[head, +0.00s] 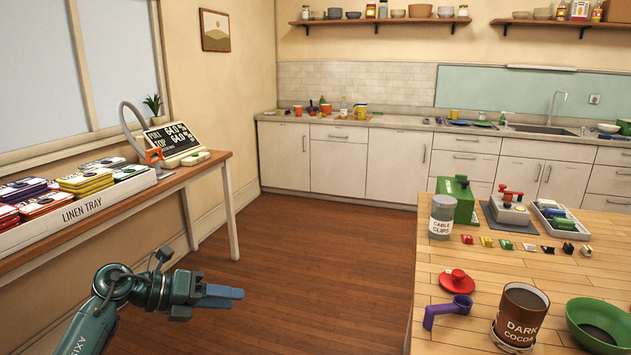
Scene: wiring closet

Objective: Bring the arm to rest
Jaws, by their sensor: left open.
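My left gripper (222,297) hangs over the wooden floor at the lower left, with its arm coming in from the bottom left corner. Its fingers point right, towards the table, and look close together from this side angle. Nothing shows between them. It is apart from the side shelf on the left and from the wooden table (437,275) on the right. My right gripper is not in view.
The side shelf carries a linen tray (85,209) with colored packs and a sign board (172,139). The wooden table holds a cable clips jar (442,216), a dark cocoa jar (521,315), a green bowl (603,325) and small parts. Open floor (320,270) lies between.

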